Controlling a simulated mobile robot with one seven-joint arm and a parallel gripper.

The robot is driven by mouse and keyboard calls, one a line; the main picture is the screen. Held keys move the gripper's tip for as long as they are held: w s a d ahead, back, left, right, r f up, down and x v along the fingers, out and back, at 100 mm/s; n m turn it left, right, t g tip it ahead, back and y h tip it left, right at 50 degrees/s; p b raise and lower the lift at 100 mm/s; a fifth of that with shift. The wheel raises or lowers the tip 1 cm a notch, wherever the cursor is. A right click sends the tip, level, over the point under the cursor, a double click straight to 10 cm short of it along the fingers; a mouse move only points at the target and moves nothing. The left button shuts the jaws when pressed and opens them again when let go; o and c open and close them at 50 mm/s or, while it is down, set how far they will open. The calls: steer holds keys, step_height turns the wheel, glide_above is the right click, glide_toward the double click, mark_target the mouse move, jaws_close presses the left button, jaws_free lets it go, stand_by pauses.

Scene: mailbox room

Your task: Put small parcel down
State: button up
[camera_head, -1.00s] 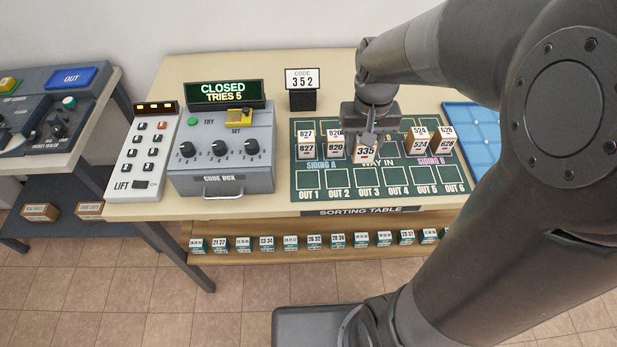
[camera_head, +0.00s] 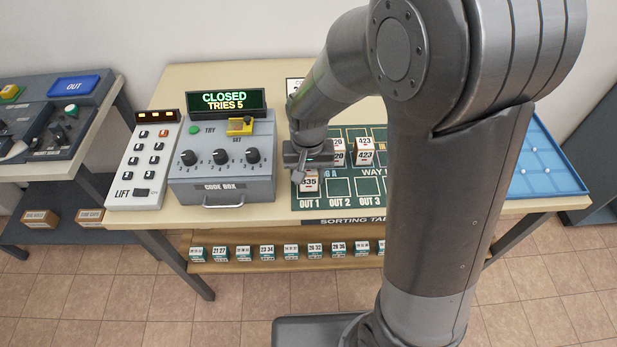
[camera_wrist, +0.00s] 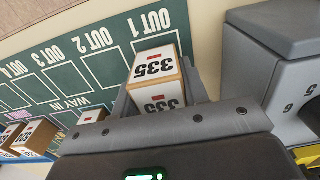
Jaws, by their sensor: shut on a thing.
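The small parcel marked 335 (camera_head: 308,183) is a white and brown box at the left end of the green sorting board (camera_head: 341,203). It covers most of the OUT 1 square, just above the OUT 1 label. My gripper (camera_head: 308,168) points down and is shut on this parcel. In the wrist view the parcel (camera_wrist: 154,66) sits between the two fingers, beside the OUT 1 lettering. I cannot tell whether its underside touches the board.
The grey code box (camera_head: 222,180) stands close to the left, its display reading CLOSED, TRIES 5. Other parcels, such as one marked 423 (camera_head: 364,155), stand on the board behind. OUT 2 and OUT 3 are empty. My arm hides the board's right part.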

steer(key=shift+f, duration=0.75)
steer(key=shift+f, duration=0.15)
steer(key=o, duration=1)
